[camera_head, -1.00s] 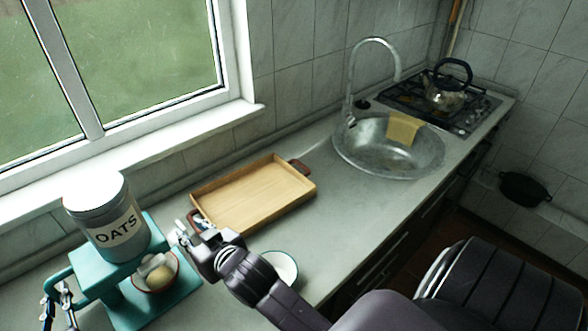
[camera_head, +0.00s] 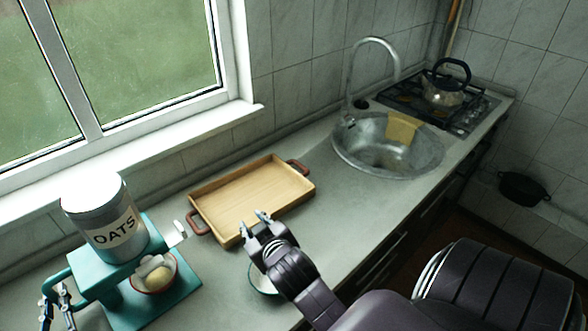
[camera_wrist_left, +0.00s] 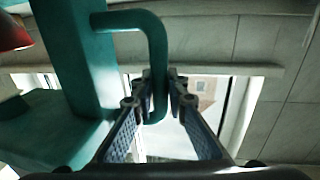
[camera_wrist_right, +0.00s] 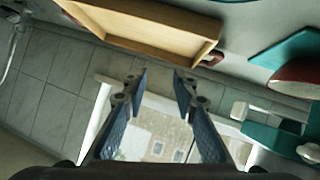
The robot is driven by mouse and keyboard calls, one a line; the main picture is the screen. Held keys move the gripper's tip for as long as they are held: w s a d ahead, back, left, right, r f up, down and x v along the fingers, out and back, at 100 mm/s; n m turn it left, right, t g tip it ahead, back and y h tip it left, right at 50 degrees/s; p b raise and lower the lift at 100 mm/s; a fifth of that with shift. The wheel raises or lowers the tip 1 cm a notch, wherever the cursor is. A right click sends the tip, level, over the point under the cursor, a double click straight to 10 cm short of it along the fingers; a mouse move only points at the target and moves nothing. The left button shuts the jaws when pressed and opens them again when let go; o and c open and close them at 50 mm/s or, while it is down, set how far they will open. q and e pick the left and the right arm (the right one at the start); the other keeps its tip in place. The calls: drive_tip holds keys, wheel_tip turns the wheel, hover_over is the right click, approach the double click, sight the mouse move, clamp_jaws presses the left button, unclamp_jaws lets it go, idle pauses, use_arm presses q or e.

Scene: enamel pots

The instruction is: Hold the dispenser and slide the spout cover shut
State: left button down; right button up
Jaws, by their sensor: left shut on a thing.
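The dispenser (camera_head: 160,305) is a teal stand carrying a grey canister (camera_head: 105,220) with a white lid and an OATS label. My left gripper (camera_head: 57,297) is shut on its teal side handle (camera_wrist_left: 157,50), at the left of the stand. A white tab (camera_head: 179,232) sticks out on the right of the stand below the canister; I take it as part of the spout cover. I cannot tell whether the spout is covered. A second white piece (camera_head: 155,266) sits over a red-rimmed bowl (camera_head: 174,278) with pale contents. My right gripper (camera_head: 255,220) is open and empty, right of the tab and apart from it.
A wooden tray (camera_head: 250,198) with reddish handles lies behind my right gripper. A white dish (camera_head: 256,283) is partly hidden under my right arm. The sink (camera_head: 385,150) with a yellow cloth and a kettle (camera_head: 443,90) on the stove are further right.

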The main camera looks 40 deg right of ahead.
drive_tip(key=s+d+f+g+h, duration=0.1)
drive_tip(key=s+d+f+h, duration=0.1)
drive_tip(key=d, duration=0.9)
drive_tip(key=shift+s+f+g+h, duration=0.3)
drive_tip(key=shift+s+f+h, duration=0.15)
drive_tip(key=shift+f, duration=0.25)
drive_tip(key=t+y, duration=0.3)
drive_tip(key=y, duration=0.4)
approach(181, 228)
drive_tip(key=x, duration=1.1)
drive_tip(key=shift+w, duration=0.15)
drive_tip(key=shift+c, duration=0.3)
clamp_jaws()
